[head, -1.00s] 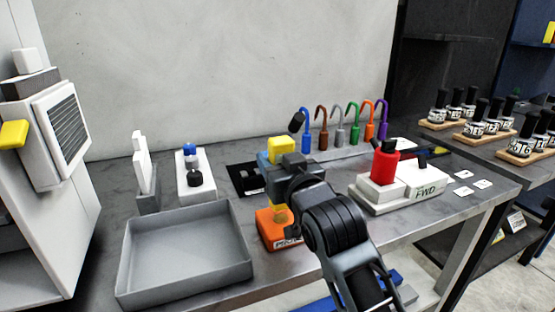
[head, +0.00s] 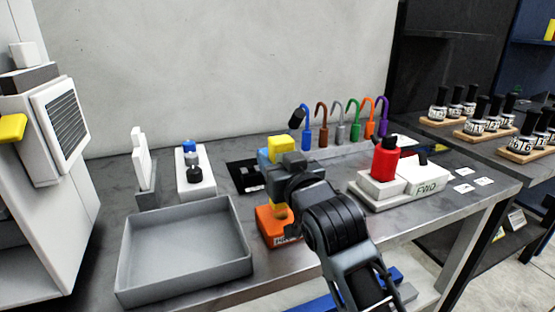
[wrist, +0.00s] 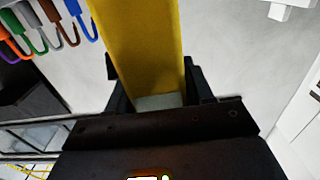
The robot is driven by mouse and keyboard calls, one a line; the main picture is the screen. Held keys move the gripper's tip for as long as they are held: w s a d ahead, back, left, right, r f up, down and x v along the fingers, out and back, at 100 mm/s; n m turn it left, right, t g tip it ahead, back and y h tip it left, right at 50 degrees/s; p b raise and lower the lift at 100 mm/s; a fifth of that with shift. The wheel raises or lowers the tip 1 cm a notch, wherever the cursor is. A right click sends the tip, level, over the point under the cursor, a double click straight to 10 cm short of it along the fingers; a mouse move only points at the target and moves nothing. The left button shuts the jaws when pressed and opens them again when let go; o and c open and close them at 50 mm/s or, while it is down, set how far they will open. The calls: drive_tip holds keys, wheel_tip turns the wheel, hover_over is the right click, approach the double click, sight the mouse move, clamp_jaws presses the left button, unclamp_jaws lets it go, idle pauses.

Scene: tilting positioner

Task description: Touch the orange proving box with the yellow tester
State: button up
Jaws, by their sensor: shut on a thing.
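The yellow tester (head: 282,148) is upright in my gripper (head: 286,168) above the worktable. Its yellow body fills the middle of the wrist view (wrist: 142,45), with the dark jaws (wrist: 155,95) on both sides of it. The orange proving box (head: 272,226) sits on the table below my gripper, with a white label on its front, partly hidden by my arm. The tester's yellow lower end overlaps the top of the box in the head view. I cannot tell whether they touch.
A grey open tray (head: 184,285) stands left of the box. A white base with a red block (head: 384,160) stands to the right. Coloured hooks (head: 340,130) line the back, and a white unit with black and blue knobs (head: 194,175) stands behind the tray.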

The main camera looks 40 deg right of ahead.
drive_tip(key=shift+f, duration=0.6)
idle(1.1)
wheel_tip(320, 180, up, 7)
drive_tip(key=p, duration=0.5)
drive_tip(key=shift+r+p, duration=0.15)
drive_tip(key=shift+p, duration=0.25)
idle(0.5)
